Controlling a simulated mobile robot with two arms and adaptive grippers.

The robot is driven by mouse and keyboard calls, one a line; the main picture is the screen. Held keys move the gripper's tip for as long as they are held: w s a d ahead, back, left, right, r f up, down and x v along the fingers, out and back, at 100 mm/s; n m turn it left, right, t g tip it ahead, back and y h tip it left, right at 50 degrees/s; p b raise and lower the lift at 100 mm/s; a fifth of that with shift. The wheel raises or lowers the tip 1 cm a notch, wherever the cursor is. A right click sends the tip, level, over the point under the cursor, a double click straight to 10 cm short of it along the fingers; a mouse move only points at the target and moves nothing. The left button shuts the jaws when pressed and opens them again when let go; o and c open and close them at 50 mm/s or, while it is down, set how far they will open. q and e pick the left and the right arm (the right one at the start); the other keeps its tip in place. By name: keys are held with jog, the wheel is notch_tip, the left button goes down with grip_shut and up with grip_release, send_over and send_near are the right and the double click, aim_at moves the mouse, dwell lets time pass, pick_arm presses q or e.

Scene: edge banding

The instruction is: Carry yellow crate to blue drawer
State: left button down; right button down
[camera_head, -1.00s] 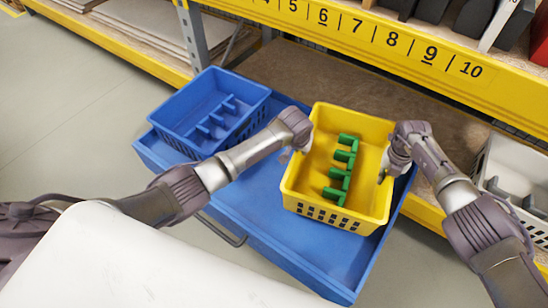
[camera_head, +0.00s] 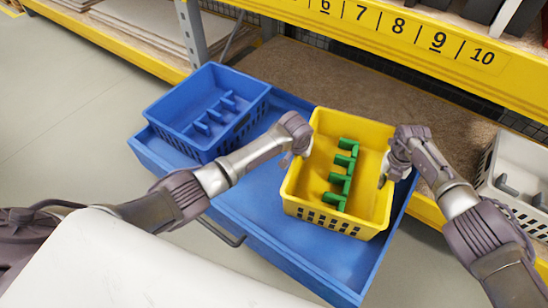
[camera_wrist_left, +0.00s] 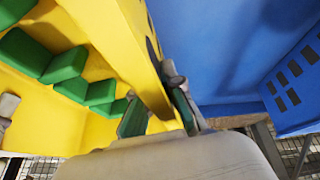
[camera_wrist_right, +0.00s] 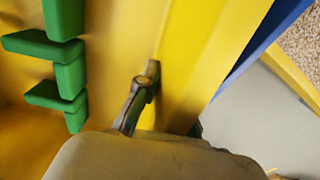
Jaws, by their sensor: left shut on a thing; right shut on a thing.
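The yellow crate (camera_head: 325,215) with a green toothed divider (camera_head: 342,175) inside sits within the right part of the open blue drawer (camera_head: 270,235). Whether it rests on the drawer floor or hangs just above it I cannot tell. My left gripper (camera_head: 304,150) is shut on the crate's left wall, and the left wrist view shows the fingers on either side of that yellow wall (camera_wrist_left: 140,60). My right gripper (camera_head: 385,175) is shut on the right wall, which also shows in the right wrist view (camera_wrist_right: 195,70). The fingertips are partly hidden.
A blue crate (camera_head: 185,120) with blue dividers stands in the drawer's left part, a gap away from the yellow crate. A grey-white crate (camera_head: 515,185) stands at the right. A yellow shelf beam with numbers (camera_head: 400,30) runs above the back.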

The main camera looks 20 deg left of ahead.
pick_arm(q)
jog(key=c, duration=1.3)
grip_release()
jog(key=shift+a, duration=0.1)
jog(key=shift+c, duration=0.2)
pick_arm(e)
jog(key=c, duration=1.3)
grip_release()
jog(key=shift+s+d+f, duration=0.1)
jog(key=shift+d, duration=0.1)
pick_arm(q)
jog(key=shift+o, duration=0.2)
pick_arm(e)
jog(key=shift+a, duration=0.1)
jog(key=shift+a, duration=0.1)
jog(key=shift+r, duration=0.65)
notch_tip(320, 180, up, 11)
jog(key=shift+f, duration=0.1)
pick_arm(q)
jog(key=v, duration=1.2)
jog(key=shift+w, duration=0.1)
